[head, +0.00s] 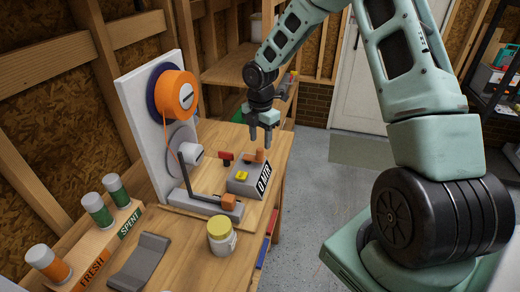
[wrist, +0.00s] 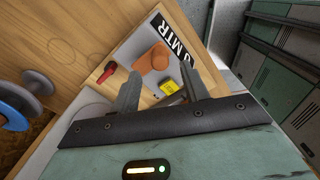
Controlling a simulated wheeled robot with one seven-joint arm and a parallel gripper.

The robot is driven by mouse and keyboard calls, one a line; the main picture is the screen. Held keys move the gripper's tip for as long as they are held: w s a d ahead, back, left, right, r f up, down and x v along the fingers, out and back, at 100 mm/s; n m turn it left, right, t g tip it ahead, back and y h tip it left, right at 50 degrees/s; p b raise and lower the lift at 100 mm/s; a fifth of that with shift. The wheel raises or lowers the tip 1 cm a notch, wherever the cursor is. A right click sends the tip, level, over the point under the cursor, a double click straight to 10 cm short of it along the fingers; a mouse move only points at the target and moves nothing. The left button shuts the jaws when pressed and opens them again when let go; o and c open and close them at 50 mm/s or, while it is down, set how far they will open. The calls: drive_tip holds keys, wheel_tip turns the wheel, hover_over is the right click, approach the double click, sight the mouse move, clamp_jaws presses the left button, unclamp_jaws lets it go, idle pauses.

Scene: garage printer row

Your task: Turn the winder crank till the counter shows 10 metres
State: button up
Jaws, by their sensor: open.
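The grey counter box (head: 247,181) stands on the wooden bench, and its front label (head: 264,178) reads "0 MTR". The label shows partly in the wrist view (wrist: 172,37). An orange knob (head: 260,155), which looks like the crank's handle, sits at the top of the box; it also shows in the wrist view (wrist: 155,58). My gripper (head: 262,140) is open and empty, pointing down above the knob. In the wrist view the knob lies ahead of and between the fingers (wrist: 162,88); no contact is visible.
A yellow button (head: 242,176) and red lever (head: 226,158) are close to the knob. An orange spool (head: 176,93) hangs on the white panel (head: 143,100) behind.

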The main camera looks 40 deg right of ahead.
sight(260, 149)
wheel_tip(260, 149, down, 6)
drive_tip(key=shift+r+p, duration=0.15)
drive_tip(key=shift+p, duration=0.2)
clamp_jaws()
